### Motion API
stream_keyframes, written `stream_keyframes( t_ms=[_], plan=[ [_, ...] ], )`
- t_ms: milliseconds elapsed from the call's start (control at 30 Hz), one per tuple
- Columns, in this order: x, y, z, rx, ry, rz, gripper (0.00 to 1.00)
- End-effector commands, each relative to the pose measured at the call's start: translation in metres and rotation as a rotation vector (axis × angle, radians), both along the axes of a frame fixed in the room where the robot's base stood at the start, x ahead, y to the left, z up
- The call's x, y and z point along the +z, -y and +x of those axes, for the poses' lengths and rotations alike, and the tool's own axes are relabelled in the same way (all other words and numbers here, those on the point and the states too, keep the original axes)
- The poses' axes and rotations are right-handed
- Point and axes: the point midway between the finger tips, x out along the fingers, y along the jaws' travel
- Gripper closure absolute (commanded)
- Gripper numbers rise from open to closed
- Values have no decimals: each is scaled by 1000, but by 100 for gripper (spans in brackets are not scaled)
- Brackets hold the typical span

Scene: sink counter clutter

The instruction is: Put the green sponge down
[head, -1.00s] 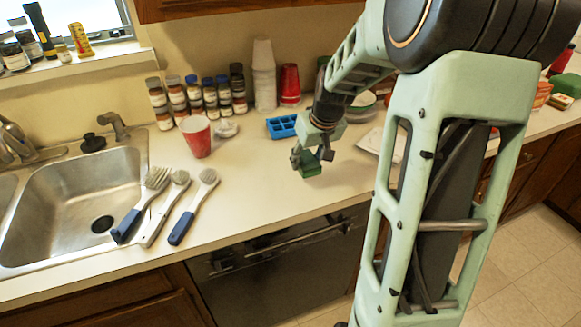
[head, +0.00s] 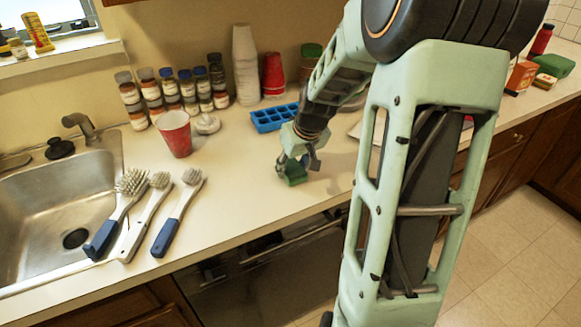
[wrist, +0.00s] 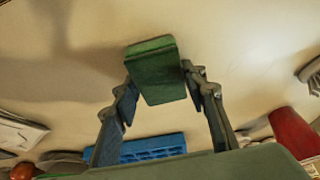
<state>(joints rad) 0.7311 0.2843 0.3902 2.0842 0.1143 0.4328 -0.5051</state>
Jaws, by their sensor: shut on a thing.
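The green sponge (head: 293,173) is between the fingers of my gripper (head: 297,165), low over the counter (head: 240,190) in front of the blue ice tray. In the wrist view the sponge (wrist: 157,72) sits between the fingertips of my gripper (wrist: 160,85), which is shut on it. I cannot tell whether the sponge's underside touches the counter.
A blue ice tray (head: 274,117) lies just behind my gripper. A red cup (head: 174,134), several jars (head: 170,92) and stacked cups (head: 245,65) stand to the left and behind. Three brushes (head: 178,210) lie by the sink (head: 60,200). The counter left of the sponge is clear.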

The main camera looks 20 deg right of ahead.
Motion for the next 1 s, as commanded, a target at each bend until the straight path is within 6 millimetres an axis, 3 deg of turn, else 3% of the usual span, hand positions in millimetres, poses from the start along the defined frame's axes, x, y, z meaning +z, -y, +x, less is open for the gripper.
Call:
stream_keyframes(
  t_ms=[200, 233, 367, 767, 1000],
  plan=[
    [-5, 0, 0, 0, 0, 0, 87],
    [-3, 0, 0, 0, 0, 0, 57],
    [-3, 0, 0, 0, -1, 0, 43],
    [4, 0, 0, 0, 1, -1, 43],
    [41, 1, -15, -2, 3, -4, 43]
  ],
)
